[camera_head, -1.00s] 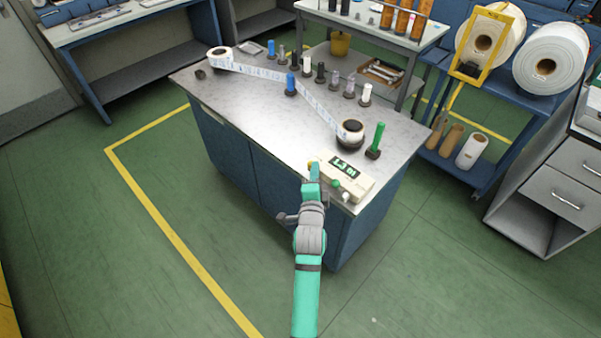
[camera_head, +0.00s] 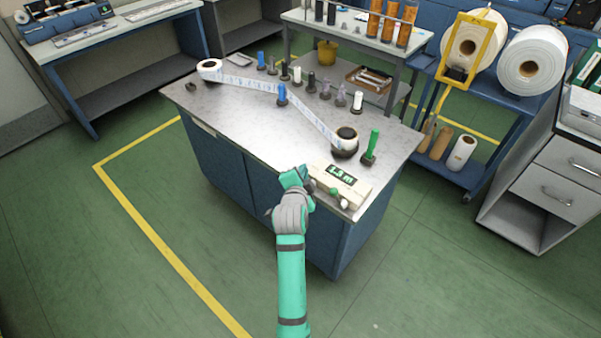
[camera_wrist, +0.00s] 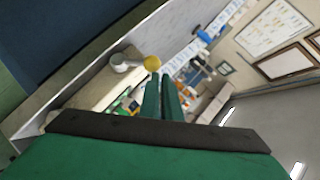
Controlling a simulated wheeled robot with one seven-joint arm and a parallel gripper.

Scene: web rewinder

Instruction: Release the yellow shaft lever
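A round yellow knob (camera_wrist: 152,63), which I take for the yellow shaft lever's end, shows in the wrist view just beyond my fingertips. Whether they touch it I cannot tell. In the head view my gripper (camera_head: 303,178) is at the near edge of the steel table, left of the beige control box (camera_head: 352,190), and the yellow knob is hidden there. In the wrist view the two green fingers of my gripper (camera_wrist: 161,78) lie close together with only a narrow gap and nothing visible between them.
On the table (camera_head: 235,115), a label web runs from a left roll (camera_head: 209,69) to a right roll (camera_head: 346,140). A green handle (camera_head: 371,143) stands beside the right roll. Several small posts stand at the back. The floor left of the table is clear.

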